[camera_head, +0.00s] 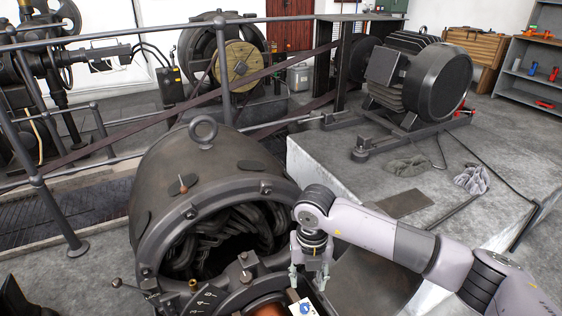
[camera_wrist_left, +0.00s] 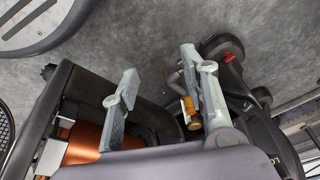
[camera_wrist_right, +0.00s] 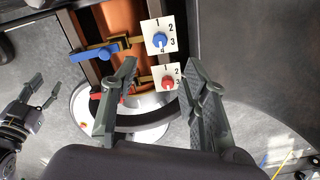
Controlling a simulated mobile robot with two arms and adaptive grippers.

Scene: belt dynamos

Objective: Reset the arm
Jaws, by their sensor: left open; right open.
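My right gripper (camera_head: 308,284) points down in the head view, in front of the large dark dynamo (camera_head: 180,155). It also shows in the right wrist view (camera_wrist_right: 158,68), with fingers apart and nothing between them. Beyond its fingers are a white plate with a blue knob (camera_wrist_right: 160,39) and a white plate with a red knob (camera_wrist_right: 167,84). A blue-handled lever (camera_wrist_right: 93,54) is left of them. My left gripper (camera_wrist_left: 158,62) is open and empty in the left wrist view, above the grey floor. An orange copper-coloured cylinder (camera_wrist_left: 83,143) is at lower left there.
A motor (camera_head: 432,80) stands on a raised concrete block (camera_head: 330,165), with grey gloves (camera_head: 472,179) on it. Metal railings (camera_head: 150,38) run behind the dynamo. Shelves (camera_head: 525,70) stand at the far right. Bare floor (camera_head: 95,270) shows at lower left.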

